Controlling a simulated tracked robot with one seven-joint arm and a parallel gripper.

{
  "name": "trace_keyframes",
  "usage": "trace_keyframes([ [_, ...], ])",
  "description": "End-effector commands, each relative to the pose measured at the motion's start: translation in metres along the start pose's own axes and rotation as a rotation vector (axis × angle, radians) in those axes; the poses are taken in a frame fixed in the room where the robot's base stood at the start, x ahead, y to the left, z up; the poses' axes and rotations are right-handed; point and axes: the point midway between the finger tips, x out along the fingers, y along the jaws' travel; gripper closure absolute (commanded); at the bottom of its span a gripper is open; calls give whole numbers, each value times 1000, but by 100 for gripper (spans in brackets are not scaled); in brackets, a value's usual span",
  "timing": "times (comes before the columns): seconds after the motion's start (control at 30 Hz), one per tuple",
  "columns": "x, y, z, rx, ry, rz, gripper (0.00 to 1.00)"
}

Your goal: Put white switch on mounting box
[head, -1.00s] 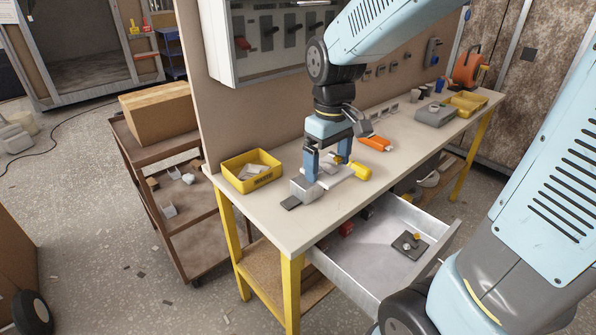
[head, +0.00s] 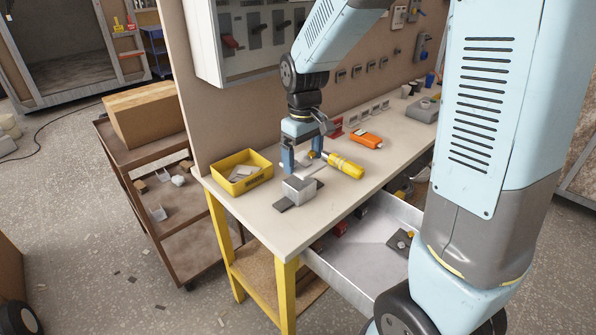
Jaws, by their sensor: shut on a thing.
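My gripper (head: 304,161) points down over the workbench, its two blue fingers shut on a small pale piece, apparently the white switch (head: 304,169). The fingers and the grey box hide most of it. The grey mounting box (head: 298,189) sits on a dark flat plate (head: 283,205) near the front edge of the bench. My fingers are just behind the box. I cannot tell whether the switch touches the box.
A yellow-handled screwdriver (head: 345,166) lies right of my fingers. An orange tool (head: 366,140) lies farther back. A yellow bin (head: 243,183) stands left. A panel cabinet (head: 245,45) hangs behind. An open drawer (head: 365,262) juts out in front.

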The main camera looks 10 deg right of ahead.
Motion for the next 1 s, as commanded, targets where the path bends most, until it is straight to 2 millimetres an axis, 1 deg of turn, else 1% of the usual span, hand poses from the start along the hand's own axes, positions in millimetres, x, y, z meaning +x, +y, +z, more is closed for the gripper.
trace_keyframes([
  [0.03, 8, 3, -6, 0, -2, -1, 41],
  [0.1, 16, 6, -12, 0, -2, -1, 41],
  [0.23, 28, 10, -20, 1, -1, -1, 41],
  [0.53, 39, 14, -30, 1, 0, 0, 41],
  [0.73, 65, 15, -30, 1, -1, -1, 41],
  [0.83, 70, 15, -30, 1, 1, 0, 41],
  [1.0, 69, 15, -30, 1, 1, 0, 41],
])
